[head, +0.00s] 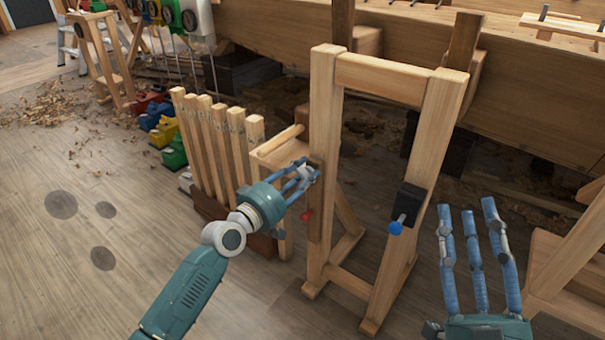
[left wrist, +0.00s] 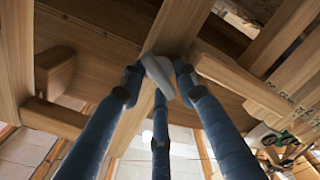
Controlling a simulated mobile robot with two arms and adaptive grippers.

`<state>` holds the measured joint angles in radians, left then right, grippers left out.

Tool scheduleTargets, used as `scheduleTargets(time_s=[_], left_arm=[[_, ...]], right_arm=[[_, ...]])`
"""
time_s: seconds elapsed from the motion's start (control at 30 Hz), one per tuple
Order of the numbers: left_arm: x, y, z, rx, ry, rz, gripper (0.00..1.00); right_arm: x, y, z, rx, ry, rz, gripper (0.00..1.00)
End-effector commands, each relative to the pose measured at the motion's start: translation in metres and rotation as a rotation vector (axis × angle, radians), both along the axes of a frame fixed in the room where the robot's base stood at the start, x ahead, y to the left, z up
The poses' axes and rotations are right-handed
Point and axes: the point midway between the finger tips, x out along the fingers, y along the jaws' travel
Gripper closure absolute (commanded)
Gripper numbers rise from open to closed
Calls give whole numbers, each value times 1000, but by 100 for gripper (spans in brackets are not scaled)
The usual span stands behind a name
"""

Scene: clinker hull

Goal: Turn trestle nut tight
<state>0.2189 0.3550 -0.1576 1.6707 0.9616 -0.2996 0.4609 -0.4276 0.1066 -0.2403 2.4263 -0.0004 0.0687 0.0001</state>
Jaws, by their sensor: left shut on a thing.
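The wooden trestle (head: 324,110) stands upright in the middle of the head view. My left gripper (head: 306,174) is at its left post, with the fingers closed around a small light-grey nut (head: 303,171). In the left wrist view the nut (left wrist: 160,78) shows as a pale elongated piece between the three blue fingertips, against the wood. The fingers hide part of it, and how tight it sits cannot be told. My right gripper (head: 474,215) is at the lower right, apart from the trestle, its three fingers spread and empty.
A red knob (head: 306,215) sits just below my left gripper. A black block (head: 408,203) with a blue knob (head: 395,227) is on the right post. Upright wooden bars (head: 215,140) stand left of the trestle. The planked hull (head: 540,85) rises behind. Floor at the left is mostly clear.

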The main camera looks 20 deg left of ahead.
Motion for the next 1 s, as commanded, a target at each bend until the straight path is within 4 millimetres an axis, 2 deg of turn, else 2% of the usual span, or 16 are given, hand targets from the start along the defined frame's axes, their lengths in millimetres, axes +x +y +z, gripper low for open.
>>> scheduleTargets(time_s=[0.2, 0.23, 0.27, 0.53, 0.67, 0.77, 1.0], left_arm=[[0, 1, 0, 0, 0, 1, 96], [0, 1, 0, 0, 0, 1, 68], [0, 1, 0, 0, 0, 1, 65], [0, 1, 0, -1, 1, 1, 65], [-9, 3, -1, -1, 1, 1, 65], [-24, 9, -2, 1, 3, 1, 65], [-74, 27, -2, 4, 5, -1, 65]], right_arm=[[0, 0, 0, 0, 0, 0, 60], [0, 0, 0, 0, 0, 0, 60], [0, 0, 0, 0, 0, 0, 60], [0, -1, 1, 0, 0, -1, 60], [0, -1, 1, 0, 0, -1, 60], [0, -1, 0, 0, 0, -1, 60], [0, 0, 0, -1, 0, 0, 60]])
